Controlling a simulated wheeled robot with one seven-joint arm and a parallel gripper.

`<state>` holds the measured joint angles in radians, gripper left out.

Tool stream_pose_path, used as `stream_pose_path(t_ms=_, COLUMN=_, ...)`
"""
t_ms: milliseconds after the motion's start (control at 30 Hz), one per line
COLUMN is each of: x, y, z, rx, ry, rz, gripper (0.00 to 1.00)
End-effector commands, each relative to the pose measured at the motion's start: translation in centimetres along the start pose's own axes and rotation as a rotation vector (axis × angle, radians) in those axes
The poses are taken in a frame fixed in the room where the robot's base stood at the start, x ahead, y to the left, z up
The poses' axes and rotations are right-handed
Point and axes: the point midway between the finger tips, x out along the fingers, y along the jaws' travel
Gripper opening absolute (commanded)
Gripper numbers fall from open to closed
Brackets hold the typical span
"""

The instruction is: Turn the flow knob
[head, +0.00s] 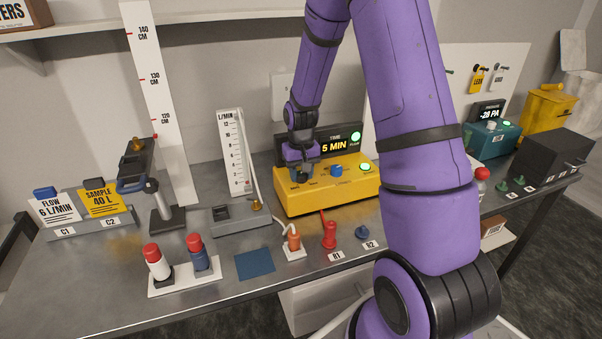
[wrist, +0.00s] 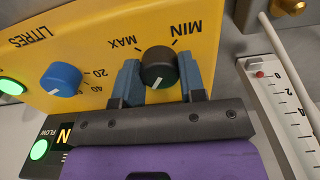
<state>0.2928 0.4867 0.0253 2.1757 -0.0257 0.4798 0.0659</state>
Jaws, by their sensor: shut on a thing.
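The flow knob (wrist: 158,62) is dark and round, between MIN and MAX marks on the yellow pump box (head: 330,190). A pale pointer line shows on its side nearest my gripper in the wrist view. My gripper (wrist: 160,82) has its two blue-grey fingers on either side of the knob, shut on it. In the head view my gripper (head: 299,168) comes down on the left part of the box and hides the knob. The L/MIN flow scale (head: 233,150) stands to the left; its red float (wrist: 260,74) is by the 0 mark in the wrist view.
A blue LITRES knob (head: 336,170) sits beside my gripper. Behind it a display (head: 334,145) reads 5 MIN, with a green FLOW lamp lit. Cards on the left read FLOW 6 L/MIN (head: 58,208) and SAMPLE 40 L (head: 101,198). A thin tube runs beside the scale.

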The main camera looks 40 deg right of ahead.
Motion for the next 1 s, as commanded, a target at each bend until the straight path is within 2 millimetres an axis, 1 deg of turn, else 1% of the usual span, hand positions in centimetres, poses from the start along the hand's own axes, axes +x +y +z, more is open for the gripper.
stream_pose_path(t_ms=33, x=-0.1, y=0.0, z=-0.1, rx=0.000, ry=0.002, rz=0.000, gripper=0.44)
stream_pose_path(t_ms=67, x=-0.1, y=0.0, z=-0.1, rx=0.000, ry=0.002, rz=0.000, gripper=0.51)
stream_pose_path(t_ms=100, x=0.0, y=0.0, z=-0.1, rx=0.000, ry=0.001, rz=0.000, gripper=0.60)
stream_pose_path(t_ms=133, x=0.0, y=0.0, z=0.0, rx=0.000, ry=0.001, rz=0.000, gripper=0.63)
stream_pose_path(t_ms=400, x=-0.1, y=0.0, z=0.0, rx=0.001, ry=0.001, rz=0.000, gripper=0.63)
stream_pose_path(t_ms=533, x=-0.9, y=0.0, z=-0.1, rx=0.001, ry=0.003, rz=0.000, gripper=0.63)
stream_pose_path(t_ms=667, x=-2.8, y=0.0, z=-0.1, rx=0.001, ry=0.005, rz=0.000, gripper=0.63)
stream_pose_path(t_ms=900, x=-7.4, y=0.0, z=-0.1, rx=0.001, ry=0.006, rz=0.000, gripper=0.63)
stream_pose_path(t_ms=1000, x=-8.9, y=0.0, z=-0.1, rx=0.001, ry=0.004, rz=0.000, gripper=0.63)
